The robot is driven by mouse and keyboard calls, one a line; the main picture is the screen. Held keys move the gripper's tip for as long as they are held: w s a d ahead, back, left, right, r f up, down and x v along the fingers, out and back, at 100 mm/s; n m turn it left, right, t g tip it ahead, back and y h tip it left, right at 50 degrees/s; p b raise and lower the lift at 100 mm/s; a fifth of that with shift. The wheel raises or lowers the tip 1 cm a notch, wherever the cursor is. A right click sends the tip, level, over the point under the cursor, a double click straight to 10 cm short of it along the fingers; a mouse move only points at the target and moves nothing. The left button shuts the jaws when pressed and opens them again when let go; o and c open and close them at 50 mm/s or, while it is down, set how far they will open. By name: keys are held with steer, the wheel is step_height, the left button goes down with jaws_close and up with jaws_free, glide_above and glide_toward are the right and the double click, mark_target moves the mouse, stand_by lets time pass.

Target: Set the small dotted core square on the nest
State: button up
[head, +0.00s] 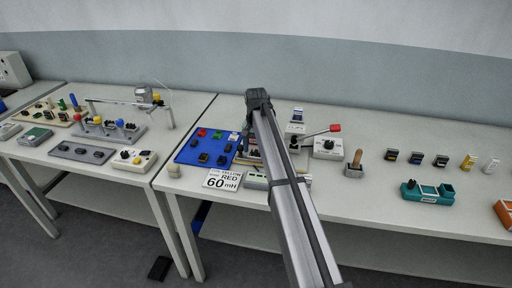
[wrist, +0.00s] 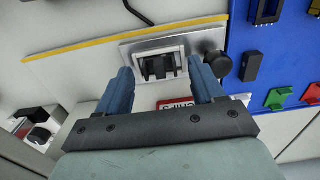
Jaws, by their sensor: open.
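In the wrist view my gripper (wrist: 161,88) is open, its two blue fingers wide apart. Beyond and between the fingertips, a dark toothed piece (wrist: 159,67) that looks like a core lies in a pale metal frame (wrist: 136,50), likely the nest. It looks roughly square to the frame; no dot shows on it, and I cannot tell whether it is fully seated. No finger visibly touches it. In the head view my gripper (head: 258,97) is above the fixture behind the blue mat's right side, and my arm hides much of that fixture. Other dark cores (head: 204,157) lie on the blue mat (head: 186,154).
A round black knob (wrist: 216,65) stands close to the right finger. A red-tipped lever (head: 335,128) and a white dial box (head: 328,148) stand right of my arm. A "60 mH" card (head: 222,180) lies in front. Several small blocks line the table's right part.

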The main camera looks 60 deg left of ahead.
step_height(320, 180, up, 14)
stand_by(0.8)
